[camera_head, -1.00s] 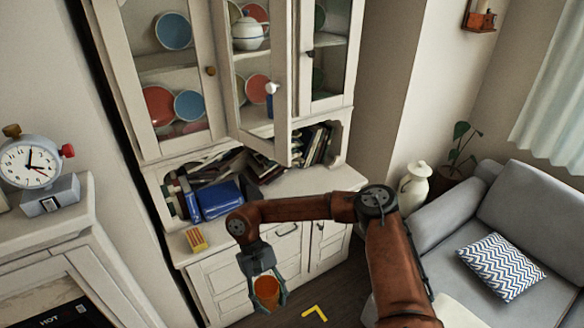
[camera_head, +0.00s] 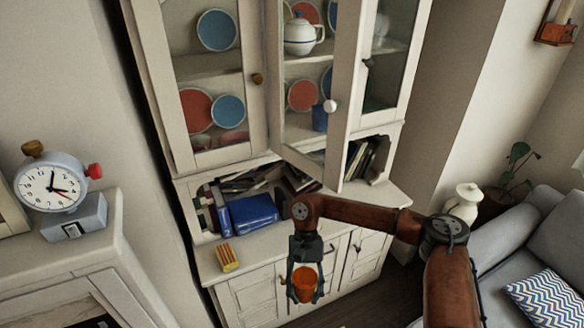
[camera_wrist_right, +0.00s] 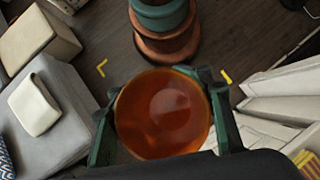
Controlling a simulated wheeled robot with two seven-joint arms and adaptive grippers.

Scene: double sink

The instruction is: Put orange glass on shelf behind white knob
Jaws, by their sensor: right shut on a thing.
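The orange glass (camera_head: 304,279) is upright between the fingers of my right gripper (camera_head: 304,296), in front of the cabinet's lower doors. In the right wrist view, the glass (camera_wrist_right: 162,115) fills the space between the two fingers, which touch its sides. The white knob (camera_head: 330,106) is on a glass-paned door (camera_head: 341,90) that stands swung open toward me. Behind it, the lower shelf (camera_head: 296,127) holds a red plate and a blue cup, partly hidden by the door. The gripper and glass are well below this shelf. My left gripper is out of view.
The counter holds a yellow-red box (camera_head: 227,257), blue books (camera_head: 253,214) and leaning books. A white teapot (camera_head: 300,36) stands on the upper shelf. A brass knob (camera_head: 257,79) marks the left door. A clock (camera_head: 50,186) is at left, a sofa (camera_head: 553,250) at right.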

